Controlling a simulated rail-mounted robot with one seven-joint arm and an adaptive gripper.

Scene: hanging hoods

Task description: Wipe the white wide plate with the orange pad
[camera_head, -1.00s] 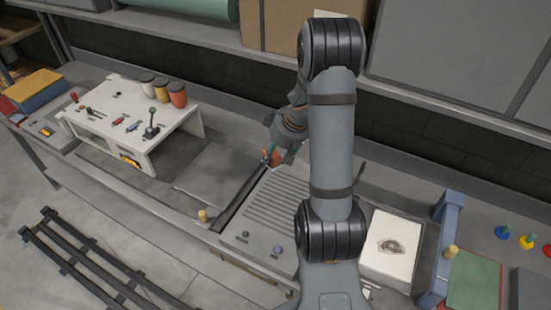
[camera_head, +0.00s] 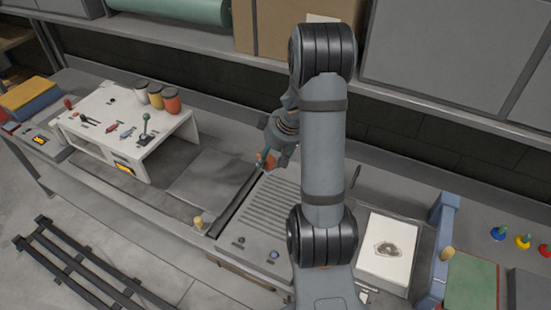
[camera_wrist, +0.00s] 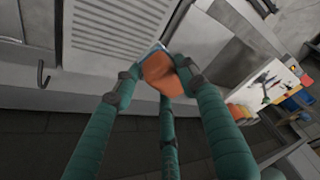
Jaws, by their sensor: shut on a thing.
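The white wide plate (camera_head: 375,268) lies flat at the right of the bench, with a grey-brown smudge in its middle. My gripper (camera_head: 266,163) is well to the left of the plate, behind my arm's upper links, near the far end of the ribbed grey panel. In the wrist view my gripper (camera_wrist: 160,80) has its teal fingers shut on the orange pad (camera_wrist: 159,72). The pad shows a pale blue edge at its top. In the head view the orange pad (camera_head: 261,157) is small and partly hidden by the fingers.
A ribbed grey panel (camera_head: 268,205) with knobs lies between my gripper and the plate. A blue upright frame (camera_head: 438,240) stands just right of the plate. A white stand (camera_head: 125,130) with tools and jars is at left. A shelf with boxes (camera_head: 445,60) overhangs the back.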

